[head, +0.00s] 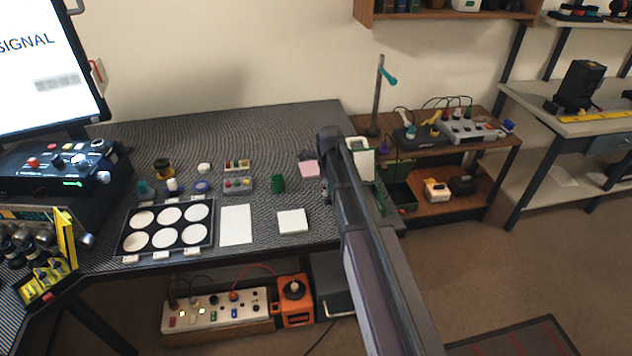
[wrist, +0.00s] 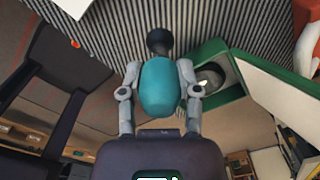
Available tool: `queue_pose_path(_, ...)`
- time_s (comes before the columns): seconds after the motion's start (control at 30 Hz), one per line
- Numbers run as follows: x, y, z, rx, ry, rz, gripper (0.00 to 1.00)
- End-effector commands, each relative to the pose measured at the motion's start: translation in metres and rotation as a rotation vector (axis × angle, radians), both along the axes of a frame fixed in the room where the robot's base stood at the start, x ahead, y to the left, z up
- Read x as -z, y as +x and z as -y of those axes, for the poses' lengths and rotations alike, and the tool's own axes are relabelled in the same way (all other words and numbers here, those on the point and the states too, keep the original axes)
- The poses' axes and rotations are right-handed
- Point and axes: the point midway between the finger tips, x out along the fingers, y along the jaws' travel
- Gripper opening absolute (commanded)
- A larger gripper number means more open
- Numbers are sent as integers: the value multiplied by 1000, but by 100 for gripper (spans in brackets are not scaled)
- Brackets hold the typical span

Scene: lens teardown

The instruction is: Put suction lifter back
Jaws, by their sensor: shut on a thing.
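The suction lifter (wrist: 158,88) has a rounded teal body and a black cup end, and it shows in the wrist view. My gripper (wrist: 159,72) is shut on its teal body, one grey finger on each side, with the black cup pointing away from the wrist. The lifter appears above or beside the edge of the grey ribbed mat (wrist: 200,25). In the head view my arm hides the gripper and the lifter near the bench's right end. I cannot tell whether the lifter touches anything below it.
An open green box (wrist: 215,62) with a raised pale lid (wrist: 270,95) stands close right of the lifter; a grey round thing lies inside. In the head view, a black tray of white discs (head: 168,227), a white sheet (head: 236,225) and a pink block (head: 309,169) lie on the bench.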

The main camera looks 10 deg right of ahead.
Motion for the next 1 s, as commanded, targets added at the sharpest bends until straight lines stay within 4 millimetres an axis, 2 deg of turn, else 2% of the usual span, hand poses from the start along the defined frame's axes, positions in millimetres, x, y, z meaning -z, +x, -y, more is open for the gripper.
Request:
queue_pose_path(0.03, 2, 15, -2, -1, 0, 0, 2)
queue_pose_path(0.2, 5, 46, -7, -2, 0, 0, 2)
queue_pose_path(0.4, 7, 72, -11, -2, 0, 0, 2)
queue_pose_path(1.0, 8, 83, -14, -2, 0, 0, 2)
